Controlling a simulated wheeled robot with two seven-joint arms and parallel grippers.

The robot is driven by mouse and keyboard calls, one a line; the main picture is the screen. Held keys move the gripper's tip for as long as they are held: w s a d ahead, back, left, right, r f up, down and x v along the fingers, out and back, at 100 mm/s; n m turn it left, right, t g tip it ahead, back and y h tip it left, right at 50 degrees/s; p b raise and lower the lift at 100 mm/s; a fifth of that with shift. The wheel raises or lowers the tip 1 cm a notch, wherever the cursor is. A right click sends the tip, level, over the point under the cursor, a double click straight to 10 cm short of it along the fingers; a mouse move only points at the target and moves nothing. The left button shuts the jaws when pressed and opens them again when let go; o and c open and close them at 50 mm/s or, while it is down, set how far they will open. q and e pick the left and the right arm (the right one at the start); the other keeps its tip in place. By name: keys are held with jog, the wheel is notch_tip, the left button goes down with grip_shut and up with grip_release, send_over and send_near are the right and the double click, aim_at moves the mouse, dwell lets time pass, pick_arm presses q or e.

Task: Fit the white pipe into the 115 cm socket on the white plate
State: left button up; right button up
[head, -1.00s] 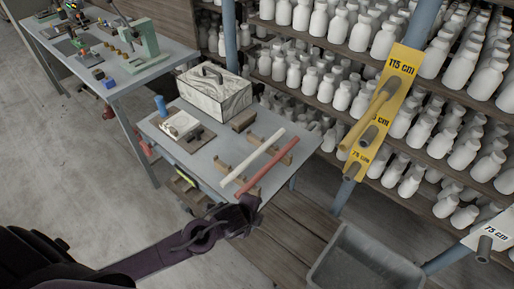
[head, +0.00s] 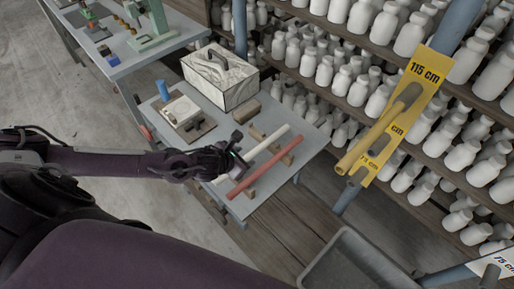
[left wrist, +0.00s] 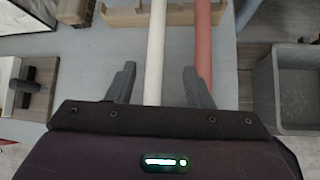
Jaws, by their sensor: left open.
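The white pipe (head: 272,141) lies across wooden rests on the small grey table, beside a red pipe (head: 265,167). My left gripper (head: 235,153) is open above the white pipe. In the left wrist view the white pipe (left wrist: 156,45) runs between the open fingers (left wrist: 158,70), and the red pipe (left wrist: 202,40) lies in line with the right finger. I cannot tell how high the fingers are above the pipes. The white plate (head: 498,262) shows only partly at the lower right, with a 75 cm label and a grey socket; no 115 cm socket shows on it.
A yellow plate (head: 428,92) labelled 115 cm holds a yellow pipe (head: 372,140). A marbled box (head: 220,82), a blue cup (head: 163,90) and a small board share the table. A grey bin (head: 352,262) stands at the front right. Shelves of white bottles fill the back.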

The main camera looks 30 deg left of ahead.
aim_at(251, 153)
pick_arm(q)
jog(key=shift+w+f+p, duration=0.4)
jog(key=shift+w+f, duration=0.05)
jog(key=shift+w, duration=0.15)
jog(key=p+x, duration=0.1)
jog(key=x, duration=0.3)
jog(key=shift+w+a, duration=0.1)
jog(key=shift+a, duration=0.05)
jog(key=shift+w+f+p, duration=0.2)
jog(key=shift+f+p, duration=0.05)
jog(key=shift+p, duration=0.05)
jog(key=c, duration=0.4)
grip_shut()
pick_arm(e)
jog(key=s+r, duration=0.2)
jog(key=shift+s+a+r, duration=0.1)
jog(key=shift+s+r, duration=0.05)
jog(key=shift+s, duration=0.2)
